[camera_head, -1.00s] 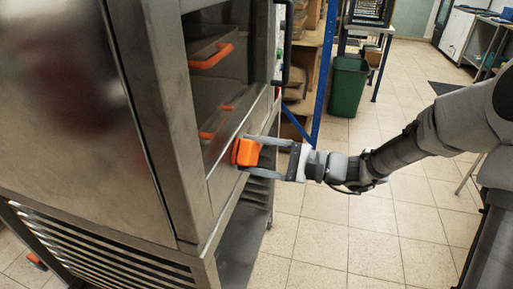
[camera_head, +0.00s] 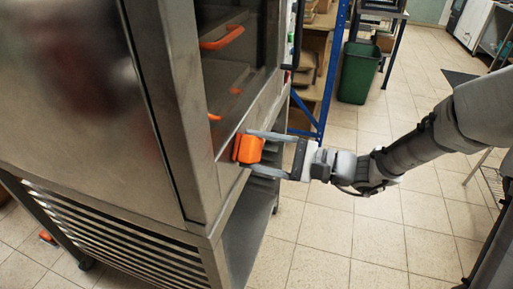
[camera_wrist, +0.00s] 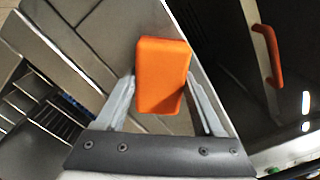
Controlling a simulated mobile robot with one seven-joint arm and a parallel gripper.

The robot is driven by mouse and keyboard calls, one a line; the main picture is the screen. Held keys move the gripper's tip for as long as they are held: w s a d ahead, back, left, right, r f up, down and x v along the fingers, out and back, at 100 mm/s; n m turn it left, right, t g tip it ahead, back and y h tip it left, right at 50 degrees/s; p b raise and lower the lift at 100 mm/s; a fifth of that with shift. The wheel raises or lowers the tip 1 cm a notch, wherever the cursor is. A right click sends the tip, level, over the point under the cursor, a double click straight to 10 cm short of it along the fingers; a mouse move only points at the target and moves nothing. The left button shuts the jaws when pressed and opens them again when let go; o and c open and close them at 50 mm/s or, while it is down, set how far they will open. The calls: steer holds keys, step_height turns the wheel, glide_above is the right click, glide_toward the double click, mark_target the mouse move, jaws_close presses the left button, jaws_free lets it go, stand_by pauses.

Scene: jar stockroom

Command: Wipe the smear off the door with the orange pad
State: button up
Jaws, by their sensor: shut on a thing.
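My gripper (camera_head: 264,153) is shut on the orange pad (camera_head: 248,149), which sits between its two fingertips. The pad is held against or very close to the lower frame of the oven door (camera_head: 232,70), below its dark glass. In the wrist view the orange pad (camera_wrist: 161,75) fills the space between the fingers, with the steel frame behind it. I cannot make out a smear on the door; the pad hides the patch behind it.
A green bin (camera_head: 359,72) and a blue-post shelf rack (camera_head: 331,62) stand behind the oven. The tiled floor to the right is mostly clear.

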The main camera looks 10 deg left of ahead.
steer(key=shift+s+d+p, duration=0.2)
steer(key=shift+d+p, duration=0.45)
steer(key=shift+d, duration=2.4)
steer(key=shift+d, duration=0.1)
steer(key=d, duration=0.2)
steer(key=shift+s+d+p, duration=0.1)
steer(key=shift+d+p, duration=0.2)
steer(key=shift+d, duration=0.1)
steer(key=shift+a, duration=0.1)
steer(key=shift+w+a, duration=0.15)
steer(key=shift+a, duration=1.6)
steer(key=shift+w+a, duration=0.1)
steer(key=shift+a, duration=1.65)
steer(key=shift+w+a+b, duration=0.1)
steer(key=shift+a+b, duration=0.3)
steer(key=shift+a, duration=0.6)
